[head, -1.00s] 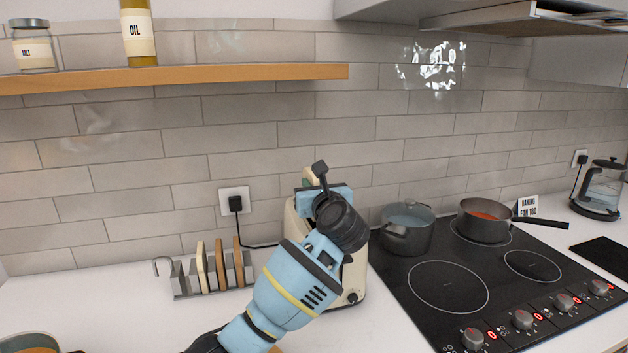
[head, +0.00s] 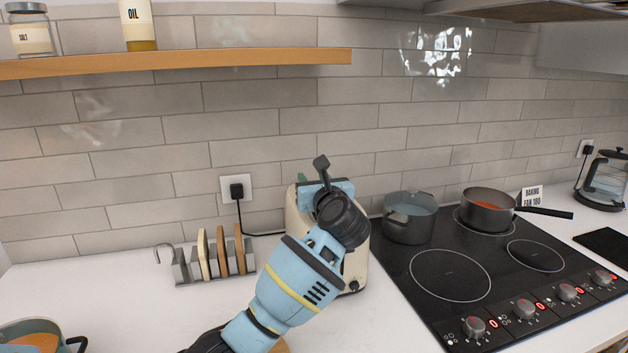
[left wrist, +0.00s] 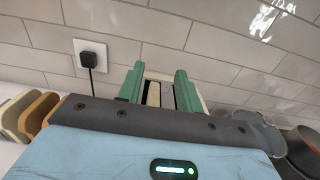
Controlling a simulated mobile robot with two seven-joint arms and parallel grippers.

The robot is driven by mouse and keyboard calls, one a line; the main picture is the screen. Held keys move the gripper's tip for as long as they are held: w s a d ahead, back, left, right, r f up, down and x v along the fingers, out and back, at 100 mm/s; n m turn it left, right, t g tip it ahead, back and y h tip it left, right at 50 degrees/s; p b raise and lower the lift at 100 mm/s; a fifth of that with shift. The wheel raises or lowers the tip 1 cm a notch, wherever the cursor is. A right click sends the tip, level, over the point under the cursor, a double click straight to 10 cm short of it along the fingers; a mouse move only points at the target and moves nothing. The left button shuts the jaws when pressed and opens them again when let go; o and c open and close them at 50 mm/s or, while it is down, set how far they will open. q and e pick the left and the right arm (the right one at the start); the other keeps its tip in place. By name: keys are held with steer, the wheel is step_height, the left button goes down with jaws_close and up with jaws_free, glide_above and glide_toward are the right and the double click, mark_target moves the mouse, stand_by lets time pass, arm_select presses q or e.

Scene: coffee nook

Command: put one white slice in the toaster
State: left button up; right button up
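The cream toaster (head: 296,215) stands against the tiled wall, mostly hidden behind my left arm in the head view. My left gripper (left wrist: 158,90) is over the toaster top, its green fingers apart. Between them, in the left wrist view, a pale slice (left wrist: 153,94) shows edge-on beside a dark toaster slot (left wrist: 168,96). A gap shows between this slice and the right-hand finger. How deep the slice sits is hard to tell. A metal rack (head: 181,270) left of the toaster holds a pale slice (head: 203,256) and two browner slices (head: 222,254). My right gripper is out of view.
A black hob (head: 400,275) with a grey pot (head: 410,222) and a saucepan (head: 487,213) lies right of the toaster. A wooden shelf (head: 180,64) runs above. The toaster's cord goes to a wall socket (head: 236,188).

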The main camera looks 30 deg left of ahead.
arm_select(q)
steer(key=shift+s+d, duration=0.35)
steer(key=shift+d, duration=0.05)
steer(key=p+v, duration=0.1)
steer(key=v, duration=0.5)
steer(key=shift+s+d+r+p, duration=0.1)
steer(key=shift+s+d+p, duration=0.1)
steer(key=shift+p, duration=0.2)
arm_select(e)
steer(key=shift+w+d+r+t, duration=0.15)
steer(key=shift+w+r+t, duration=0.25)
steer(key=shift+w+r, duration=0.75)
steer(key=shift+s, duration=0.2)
arm_select(q)
steer(key=shift+d, duration=0.1)
